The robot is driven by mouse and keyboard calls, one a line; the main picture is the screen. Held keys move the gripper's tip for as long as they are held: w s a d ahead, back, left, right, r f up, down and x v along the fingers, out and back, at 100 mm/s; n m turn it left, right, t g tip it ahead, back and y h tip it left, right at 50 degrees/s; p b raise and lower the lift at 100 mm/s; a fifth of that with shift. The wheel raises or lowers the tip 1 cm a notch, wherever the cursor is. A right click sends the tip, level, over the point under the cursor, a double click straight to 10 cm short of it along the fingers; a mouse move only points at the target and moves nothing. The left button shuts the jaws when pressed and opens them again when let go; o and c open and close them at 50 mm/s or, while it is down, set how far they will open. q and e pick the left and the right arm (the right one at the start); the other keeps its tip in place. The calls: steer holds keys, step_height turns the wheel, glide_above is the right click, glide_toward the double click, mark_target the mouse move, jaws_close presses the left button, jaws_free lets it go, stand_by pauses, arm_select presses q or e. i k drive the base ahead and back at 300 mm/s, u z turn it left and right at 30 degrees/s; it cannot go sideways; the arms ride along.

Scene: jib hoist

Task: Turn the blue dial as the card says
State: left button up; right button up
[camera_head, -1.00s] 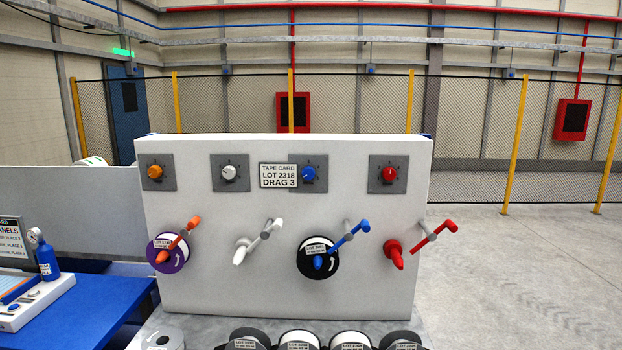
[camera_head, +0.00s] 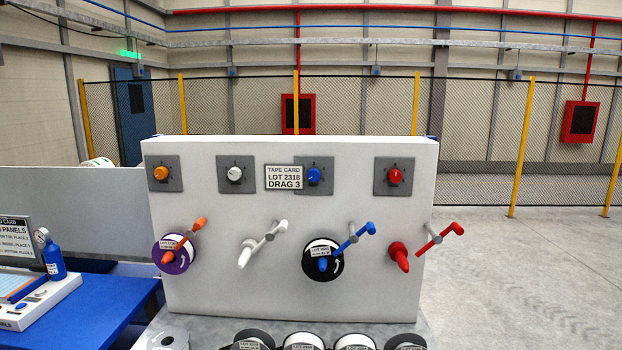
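The blue dial (camera_head: 314,175) sits on a grey square plate in the upper row of the white panel (camera_head: 210,215), right of centre. Its pointer angle is too small to read. The tape card (camera_head: 284,177) is fixed just left of it, covers part of its plate, and reads "TAPE CARD LOT 2318 DRAG 3". Below, a black reel (camera_head: 335,272) with a lot label and a white arrow sits behind a blue crank (camera_head: 352,238). Neither of my grippers is in view.
Orange (camera_head: 161,173), white (camera_head: 235,173) and red (camera_head: 394,176) dials share the row. Cranks stick out from the panel: orange (camera_head: 185,240), white (camera_head: 262,245), red (camera_head: 438,240). Several reels stand along the front edge. A blue table (camera_head: 105,305) is at left; open floor lies right.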

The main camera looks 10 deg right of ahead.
mark_target(314, 174)
steer(key=z, duration=0.5)
steer(key=k, duration=0.6)
steer(key=z, duration=1.2)
steer(key=i, duration=1.45)
steer(key=u, duration=0.4)
